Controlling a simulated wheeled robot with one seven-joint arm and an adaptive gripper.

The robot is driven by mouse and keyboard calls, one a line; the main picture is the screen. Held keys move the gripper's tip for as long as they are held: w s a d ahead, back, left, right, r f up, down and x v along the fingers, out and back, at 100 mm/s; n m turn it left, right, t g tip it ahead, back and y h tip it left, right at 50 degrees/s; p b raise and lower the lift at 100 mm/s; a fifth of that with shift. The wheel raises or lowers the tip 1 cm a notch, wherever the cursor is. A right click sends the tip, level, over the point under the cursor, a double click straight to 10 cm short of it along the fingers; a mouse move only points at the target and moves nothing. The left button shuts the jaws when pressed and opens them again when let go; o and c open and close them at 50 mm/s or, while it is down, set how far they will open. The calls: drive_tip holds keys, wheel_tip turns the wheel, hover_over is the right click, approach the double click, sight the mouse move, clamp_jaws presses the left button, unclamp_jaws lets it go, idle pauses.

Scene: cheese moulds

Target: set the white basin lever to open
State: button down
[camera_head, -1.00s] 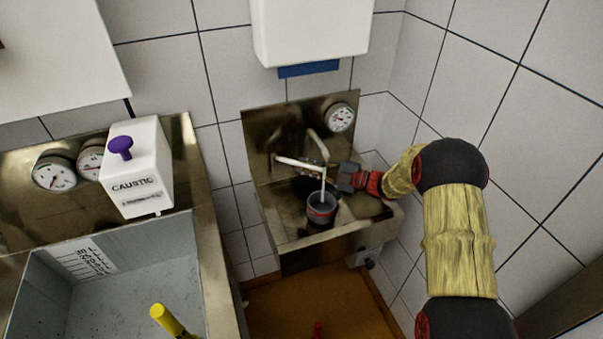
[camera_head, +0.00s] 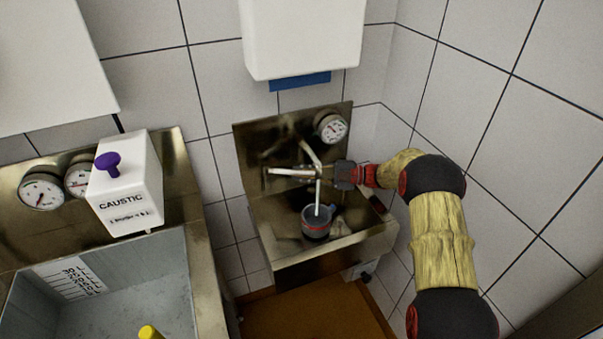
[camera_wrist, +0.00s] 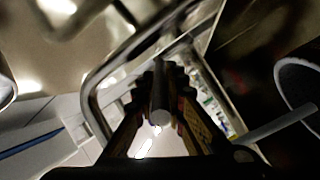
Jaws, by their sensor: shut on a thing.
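The white basin lever (camera_head: 280,171) shows in the head view as a pale, nearly level bar at the steel basin's back plate. My gripper (camera_head: 318,174) reaches it from the right. In the wrist view my gripper (camera_wrist: 160,108) has its fingers on both sides of a grey rod (camera_wrist: 161,100), seen end-on, which looks like the lever; it is shut on it. The bent metal spout (camera_head: 309,152) rises just behind the fingers. A pale stream (camera_head: 318,195) runs down below the gripper into a dark cup. My fingers hide the lever's right part.
The dark cup with a red band (camera_head: 315,228) stands in the steel basin (camera_head: 345,240). A gauge (camera_head: 332,127) is on the back plate, with a white box (camera_head: 303,40) above. The caustic dispenser (camera_head: 127,190) and larger sink (camera_head: 120,300) are at left. A tiled wall borders the right.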

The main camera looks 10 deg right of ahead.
drive_tip(key=c, duration=1.8)
unclamp_jaws()
drive_tip(key=shift+f, duration=0.1)
